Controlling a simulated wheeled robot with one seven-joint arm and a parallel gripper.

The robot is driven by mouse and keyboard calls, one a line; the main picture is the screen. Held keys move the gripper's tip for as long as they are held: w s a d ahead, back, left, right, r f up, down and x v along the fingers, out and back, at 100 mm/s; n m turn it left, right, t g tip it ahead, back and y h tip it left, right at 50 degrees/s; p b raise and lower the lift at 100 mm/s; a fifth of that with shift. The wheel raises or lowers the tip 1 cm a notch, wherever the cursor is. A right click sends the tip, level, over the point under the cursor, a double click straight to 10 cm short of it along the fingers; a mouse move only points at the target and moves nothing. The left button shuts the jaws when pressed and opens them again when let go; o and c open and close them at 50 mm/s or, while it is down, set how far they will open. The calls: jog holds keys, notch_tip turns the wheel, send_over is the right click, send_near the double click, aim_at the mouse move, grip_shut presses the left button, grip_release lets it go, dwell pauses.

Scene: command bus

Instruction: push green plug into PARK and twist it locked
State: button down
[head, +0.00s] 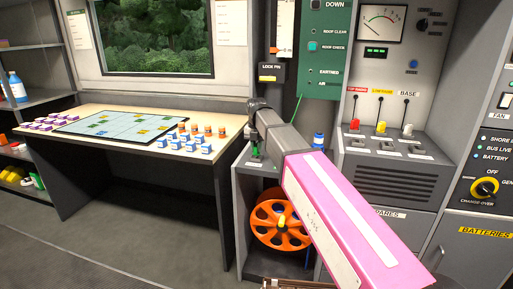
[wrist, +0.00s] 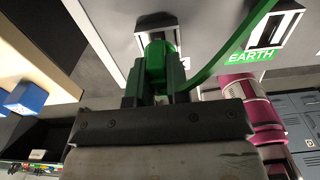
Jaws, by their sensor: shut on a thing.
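The green plug (wrist: 156,62) is between the fingers of my gripper (wrist: 153,88) in the wrist view, and the gripper is shut on it. Its green cord (wrist: 218,66) curves up to the right. The plug's far end points at a dark socket (wrist: 157,22) in a pale frame; I cannot tell whether it is seated or just in front. No PARK label is readable. In the head view my gripper (head: 257,146) points down over the left end of the grey cabinet, and the plug is mostly hidden there.
A second socket (wrist: 288,28) with a green EARTH label (wrist: 251,56) is to the right. In the head view a blue-topped item (head: 318,140) stands behind my arm. An orange reel (head: 280,224) sits below. The map table (head: 95,112) with small blocks is to the left.

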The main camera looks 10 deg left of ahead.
jog(key=shift+f, duration=0.85)
dwell(0.7)
jog(key=m, duration=0.4)
dwell(0.4)
jog(key=shift+m, duration=0.3)
jog(key=m, duration=0.3)
jog(key=shift+m, duration=0.3)
jog(key=shift+m, duration=0.9)
